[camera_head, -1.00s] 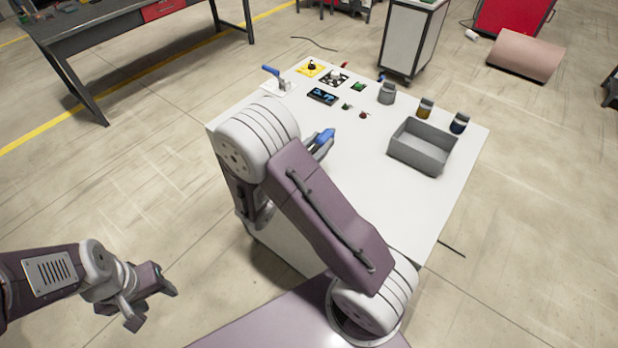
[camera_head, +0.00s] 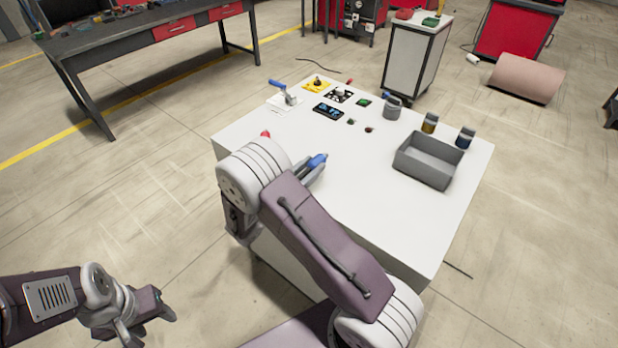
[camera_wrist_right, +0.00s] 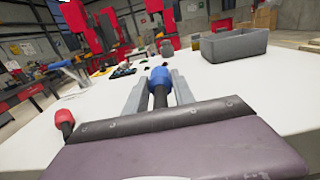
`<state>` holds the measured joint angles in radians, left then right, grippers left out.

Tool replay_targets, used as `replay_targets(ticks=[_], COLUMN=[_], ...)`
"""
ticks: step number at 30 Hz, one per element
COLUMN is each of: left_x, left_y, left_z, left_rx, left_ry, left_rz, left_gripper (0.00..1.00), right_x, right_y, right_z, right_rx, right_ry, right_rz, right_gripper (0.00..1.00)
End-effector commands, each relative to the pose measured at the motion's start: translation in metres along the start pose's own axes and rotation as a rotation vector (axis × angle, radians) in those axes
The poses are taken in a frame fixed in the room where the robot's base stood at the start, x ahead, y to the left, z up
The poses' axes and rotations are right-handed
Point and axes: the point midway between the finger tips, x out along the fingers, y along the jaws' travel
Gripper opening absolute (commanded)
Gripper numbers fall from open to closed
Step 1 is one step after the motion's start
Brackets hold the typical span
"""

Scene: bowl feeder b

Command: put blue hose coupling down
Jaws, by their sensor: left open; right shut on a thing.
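The blue hose coupling (camera_head: 317,160) is between the fingers of my right gripper (camera_head: 312,170), over the near left part of the white table. In the right wrist view the coupling (camera_wrist_right: 160,80) points away from me, with its blue end past a dark shaft, and my right gripper (camera_wrist_right: 159,88) is shut on it. Whether it touches the table I cannot tell. My left gripper (camera_head: 152,318) is open and empty, low at the left, away from the table.
The white table (camera_head: 390,200) has a grey bin (camera_head: 425,165) at right, with jars behind it. A red-tipped part (camera_head: 265,134) lies near the left edge and shows in the right wrist view (camera_wrist_right: 64,118). The middle is clear.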

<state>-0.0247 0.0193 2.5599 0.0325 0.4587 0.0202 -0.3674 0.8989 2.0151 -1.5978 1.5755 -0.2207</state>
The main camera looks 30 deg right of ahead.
Motion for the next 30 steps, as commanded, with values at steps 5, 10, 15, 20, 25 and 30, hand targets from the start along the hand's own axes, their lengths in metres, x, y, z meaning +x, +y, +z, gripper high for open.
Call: replay_targets(ticks=[5, 10, 15, 20, 25, 30], left_x=[0.0, 0.003, 0.003, 0.003, 0.006, 0.005], left_y=[0.0, 0.0, 0.0, 0.0, 0.0, 0.0], left_z=[0.0, 0.0, 0.0, 0.0, 0.001, 0.001], left_rx=[0.0, 0.0, 0.0, 0.0, 0.0, 0.0], left_ry=[0.0, 0.0, 0.0, 0.0, 0.0, 0.0], left_rz=[0.0, 0.0, 0.0, 0.0, 0.0, 0.0], left_gripper=[0.51, 0.51, 0.51, 0.51, 0.51, 0.51], right_x=[-0.001, -0.001, -0.001, -0.001, -0.001, -0.001], right_y=[0.008, 0.007, 0.007, 0.007, 0.007, 0.007], right_z=[-0.005, -0.032, -0.045, -0.044, -0.049, -0.048], right_rx=[-0.001, -0.005, -0.001, 0.0, -0.001, -0.001], right_ry=[-0.001, 0.0, -0.001, -0.001, 0.0, 0.0], right_rz=[-0.001, 0.0, 0.0, 0.0, 0.0, 0.0], right_gripper=[0.0, 0.0, 0.0, 0.0, 0.33, 0.52])
